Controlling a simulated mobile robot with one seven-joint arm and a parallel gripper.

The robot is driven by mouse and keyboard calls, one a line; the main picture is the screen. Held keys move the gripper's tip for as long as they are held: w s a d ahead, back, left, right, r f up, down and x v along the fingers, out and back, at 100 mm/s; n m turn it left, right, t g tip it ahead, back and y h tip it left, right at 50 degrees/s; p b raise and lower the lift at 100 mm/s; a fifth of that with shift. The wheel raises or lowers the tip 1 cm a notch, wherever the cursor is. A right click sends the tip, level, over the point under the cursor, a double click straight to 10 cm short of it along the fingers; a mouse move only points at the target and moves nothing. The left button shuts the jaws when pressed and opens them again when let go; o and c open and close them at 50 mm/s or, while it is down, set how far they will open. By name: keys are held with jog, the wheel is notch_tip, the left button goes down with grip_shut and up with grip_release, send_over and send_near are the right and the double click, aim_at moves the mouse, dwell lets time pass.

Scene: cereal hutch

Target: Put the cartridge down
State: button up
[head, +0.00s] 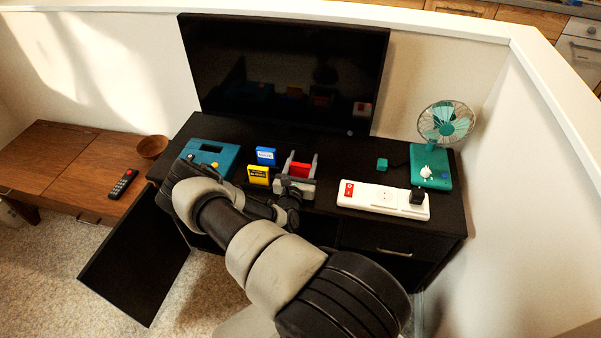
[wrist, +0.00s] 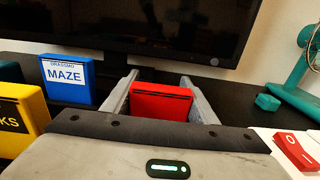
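The red cartridge (head: 300,170) is upright between the two grey fingers of my gripper (head: 301,164), over the dark cabinet top. In the wrist view the red cartridge (wrist: 160,103) fills the space between the fingers of my gripper (wrist: 160,80), which look closed on its sides. Its lower part is hidden, so I cannot tell whether it touches the cabinet top. A blue cartridge (head: 266,156) marked "MAZE" and a yellow cartridge (head: 258,175) stand just left of my gripper. Both also show at the left of the wrist view.
A blue console (head: 225,155) sits at the left of the cabinet top (head: 345,160). A television (head: 285,75) stands behind. A white power strip (head: 358,196), a small green block (head: 382,164) and a green fan (head: 432,160) are to the right. A cabinet door (head: 140,265) hangs open.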

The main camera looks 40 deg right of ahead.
jog(key=c, duration=0.4)
jog(key=shift+r, duration=0.1)
jog(key=shift+c, duration=0.2)
